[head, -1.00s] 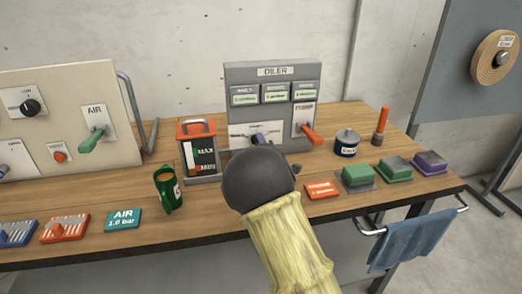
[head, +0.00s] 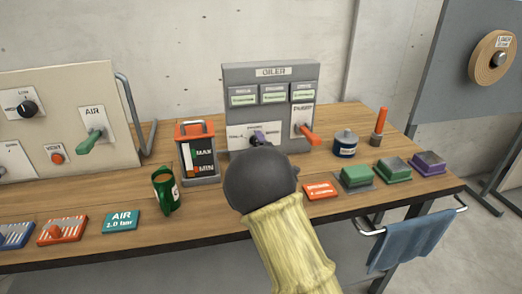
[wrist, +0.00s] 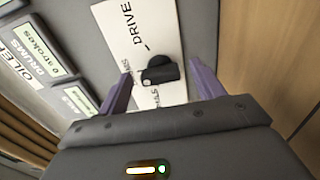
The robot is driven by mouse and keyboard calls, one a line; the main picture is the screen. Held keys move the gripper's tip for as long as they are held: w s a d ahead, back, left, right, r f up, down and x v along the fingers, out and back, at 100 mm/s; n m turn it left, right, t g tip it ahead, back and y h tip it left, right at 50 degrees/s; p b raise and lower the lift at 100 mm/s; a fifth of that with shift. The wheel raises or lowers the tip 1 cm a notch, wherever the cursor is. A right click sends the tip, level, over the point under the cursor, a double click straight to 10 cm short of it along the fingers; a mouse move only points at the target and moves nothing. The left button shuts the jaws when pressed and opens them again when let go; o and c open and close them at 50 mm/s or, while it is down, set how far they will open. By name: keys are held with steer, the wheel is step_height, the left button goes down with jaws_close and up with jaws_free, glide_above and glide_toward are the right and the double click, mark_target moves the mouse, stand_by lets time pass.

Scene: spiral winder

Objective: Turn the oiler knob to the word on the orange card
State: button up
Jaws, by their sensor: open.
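The grey oiler panel (head: 235,85) stands at the back of the bench. Its black knob (wrist: 160,72) sits on a white plate (wrist: 132,22) in the wrist view. The plate reads DRIVE, and another word near the lower end is partly hidden. I cannot tell where the knob points. My gripper (wrist: 161,78) is open, with one purple finger on either side of the knob; contact is not visible. In the head view my gripper's dark body hides most of the knob. The orange card (head: 321,190) lies on the bench to the right; its small words are unreadable.
An orange-handled lever (head: 308,135) is on the panel, right of the knob. A blue-labelled tin (head: 346,145) and green blocks (head: 356,176) are right. The air panel (head: 70,90) is far left.

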steer(key=shift+s, duration=0.1)
steer(key=v, duration=1.7)
steer(key=shift+s+r+b, duration=0.1)
steer(key=shift+b, duration=0.2)
steer(key=shift+d, duration=0.1)
steer(key=shift+s, duration=0.1)
